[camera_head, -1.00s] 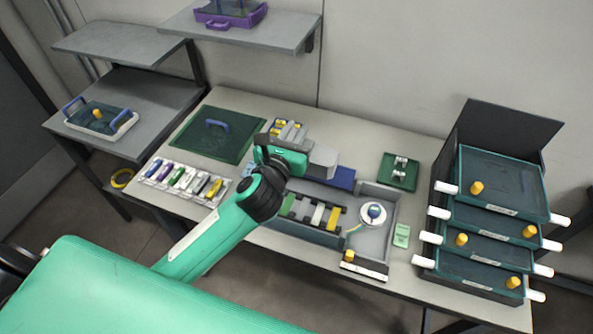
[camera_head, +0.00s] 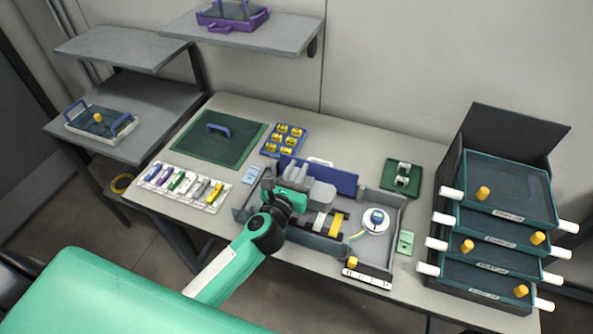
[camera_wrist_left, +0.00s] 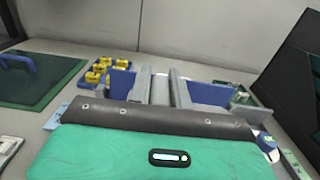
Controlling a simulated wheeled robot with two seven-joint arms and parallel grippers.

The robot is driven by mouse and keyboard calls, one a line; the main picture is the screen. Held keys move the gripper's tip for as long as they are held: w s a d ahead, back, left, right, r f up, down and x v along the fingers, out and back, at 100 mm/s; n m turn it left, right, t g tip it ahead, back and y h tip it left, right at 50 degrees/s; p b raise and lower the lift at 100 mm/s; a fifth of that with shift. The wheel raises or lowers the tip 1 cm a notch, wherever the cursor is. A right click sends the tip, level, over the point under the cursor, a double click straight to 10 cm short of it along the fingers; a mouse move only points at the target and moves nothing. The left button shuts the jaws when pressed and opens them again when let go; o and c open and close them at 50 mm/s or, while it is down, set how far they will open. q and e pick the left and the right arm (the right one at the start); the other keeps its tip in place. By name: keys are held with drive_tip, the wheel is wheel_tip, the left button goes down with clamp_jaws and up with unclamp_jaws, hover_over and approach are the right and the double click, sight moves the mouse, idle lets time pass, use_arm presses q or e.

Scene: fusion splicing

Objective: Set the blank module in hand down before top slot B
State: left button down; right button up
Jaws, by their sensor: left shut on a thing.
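My left gripper (camera_head: 294,174) is over the left part of the open grey tray unit (camera_head: 388,208). It is shut on the blank module (camera_wrist_left: 160,90), a grey piece between the two fingers in the left wrist view. The head view does not show clearly where the module ends and the fingers begin. White (camera_head: 320,222) and yellow (camera_head: 337,224) pieces sit in the unit just right of my wrist. My arm hides the unit's left front, and I cannot make out top slot B or its label. My right gripper is not in view.
A row of coloured modules (camera_head: 184,188) lies left of the unit. A blue tray of yellow parts (camera_head: 284,140) and a green mat (camera_head: 215,140) lie behind. A white round spool (camera_head: 376,219) is in the unit. Stacked teal trays (camera_head: 500,190) stand at the right.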

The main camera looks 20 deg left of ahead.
use_arm(q)
drive_tip(key=shift+f+b, duration=0.35)
drive_tip(key=shift+f, duration=0.25)
drive_tip(key=c, duration=1.3)
unclamp_jaws()
